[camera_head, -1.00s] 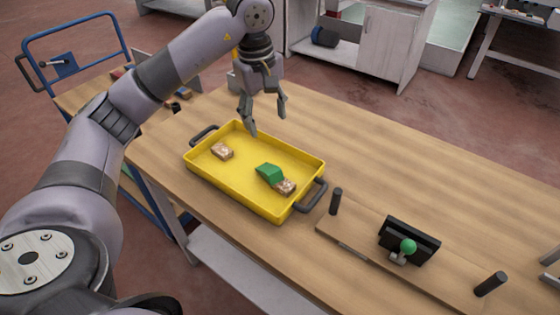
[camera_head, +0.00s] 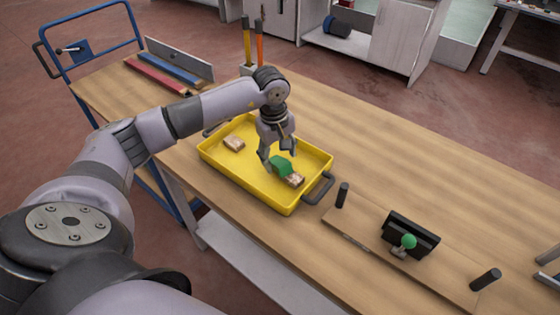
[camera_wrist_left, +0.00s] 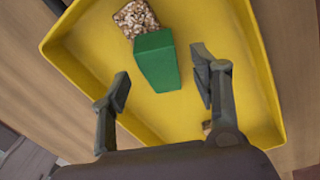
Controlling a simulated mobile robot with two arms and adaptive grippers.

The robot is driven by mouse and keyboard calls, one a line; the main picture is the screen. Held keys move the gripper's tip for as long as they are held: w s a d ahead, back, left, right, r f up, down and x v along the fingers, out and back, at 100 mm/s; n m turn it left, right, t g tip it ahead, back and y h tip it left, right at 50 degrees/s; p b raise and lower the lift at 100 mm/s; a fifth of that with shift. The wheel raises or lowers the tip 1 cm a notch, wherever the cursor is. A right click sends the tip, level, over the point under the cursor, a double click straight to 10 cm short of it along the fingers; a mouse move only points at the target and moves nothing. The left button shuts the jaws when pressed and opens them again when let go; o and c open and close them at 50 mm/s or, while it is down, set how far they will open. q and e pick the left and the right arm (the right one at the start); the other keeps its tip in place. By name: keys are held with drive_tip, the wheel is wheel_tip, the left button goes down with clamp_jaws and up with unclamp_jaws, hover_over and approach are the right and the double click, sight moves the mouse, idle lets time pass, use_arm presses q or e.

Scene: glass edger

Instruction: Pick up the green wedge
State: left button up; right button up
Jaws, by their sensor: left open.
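The green wedge (camera_head: 281,166) lies in the yellow tray (camera_head: 240,186) on the workbench, against a speckled brown block (camera_head: 295,180). In the left wrist view the wedge (camera_wrist_left: 157,62) is ahead of the fingertips and roughly between their lines, with the speckled block (camera_wrist_left: 134,18) at its far end. My left gripper (camera_head: 279,158) is open and empty, pointing down over the tray close to the wedge; in the wrist view its fingers (camera_wrist_left: 162,88) are spread wide. My right gripper is not in view.
Another speckled block (camera_head: 234,144) lies in the tray's left part. The tray has raised walls and a dark handle (camera_head: 319,188) at the right end.

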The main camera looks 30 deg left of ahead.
use_arm(q)
drive_tip(key=shift+w+f, duration=0.1)
drive_tip(key=shift+f, duration=1.05)
drive_tip(key=shift+c, duration=0.6)
clamp_jaws()
drive_tip(key=shift+r, duration=0.1)
